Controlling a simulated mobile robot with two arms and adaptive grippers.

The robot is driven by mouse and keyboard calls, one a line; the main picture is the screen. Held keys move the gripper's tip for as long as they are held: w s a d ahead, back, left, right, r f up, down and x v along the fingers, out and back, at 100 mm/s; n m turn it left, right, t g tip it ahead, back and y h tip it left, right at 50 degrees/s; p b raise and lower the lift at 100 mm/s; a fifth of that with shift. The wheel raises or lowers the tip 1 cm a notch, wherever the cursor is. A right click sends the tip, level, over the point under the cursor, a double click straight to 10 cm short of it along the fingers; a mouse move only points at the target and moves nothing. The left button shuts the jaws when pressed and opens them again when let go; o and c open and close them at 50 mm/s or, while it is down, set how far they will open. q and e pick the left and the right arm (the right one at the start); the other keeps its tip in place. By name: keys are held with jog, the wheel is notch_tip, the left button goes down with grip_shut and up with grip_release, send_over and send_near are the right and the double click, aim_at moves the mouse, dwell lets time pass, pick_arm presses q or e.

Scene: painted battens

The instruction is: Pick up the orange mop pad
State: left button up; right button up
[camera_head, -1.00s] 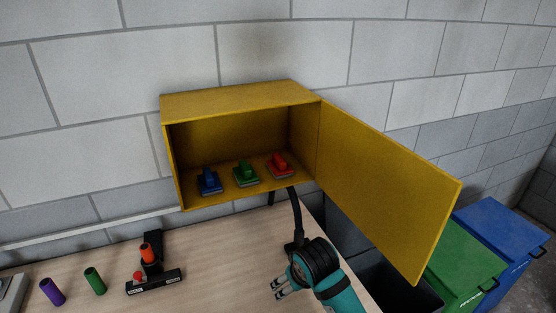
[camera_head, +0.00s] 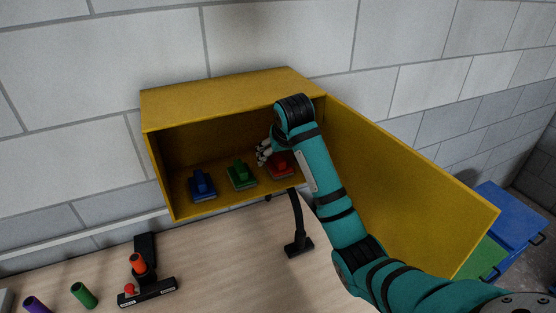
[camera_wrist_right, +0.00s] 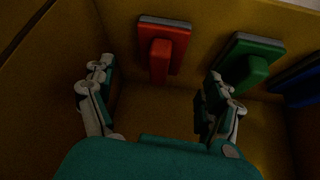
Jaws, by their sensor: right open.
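Three mop pads with upright grips sit in a row inside the yellow cabinet (camera_head: 213,95): a blue pad (camera_head: 202,187), a green pad (camera_head: 241,174) and a red to orange-red pad (camera_head: 282,170) at the right. No other pad looks closer to orange. My right gripper (camera_head: 263,152) is inside the cabinet mouth, beside the red pad, whose right part is hidden by my arm. In the right wrist view the open, empty fingers (camera_wrist_right: 160,78) point toward the red pad (camera_wrist_right: 162,50). The green pad (camera_wrist_right: 246,68) is beyond the right finger. My left gripper is not in view.
The cabinet door (camera_head: 400,190) stands open to the right, close beside my right arm. On the table (camera_head: 225,265) are a black stand with an orange cylinder (camera_head: 138,263), a green cylinder (camera_head: 84,295) and a purple cylinder (camera_head: 38,305). Blue and green bins stand at the right.

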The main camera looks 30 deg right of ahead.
aim_at(278, 156)
jog(key=p+x, duration=0.1)
jog(key=x, duration=0.2)
jog(key=shift+w+d+r, duration=0.1)
jog(key=shift+w+d, duration=0.05)
jog(key=shift+w, duration=0.05)
jog(key=shift+w+d+f, duration=0.1)
jog(key=shift+w+f, duration=0.3)
jog(key=shift+f, duration=0.15)
jog(key=shift+s, duration=0.1)
jog(key=shift+c, duration=0.9)
jog(key=c, duration=1.1)
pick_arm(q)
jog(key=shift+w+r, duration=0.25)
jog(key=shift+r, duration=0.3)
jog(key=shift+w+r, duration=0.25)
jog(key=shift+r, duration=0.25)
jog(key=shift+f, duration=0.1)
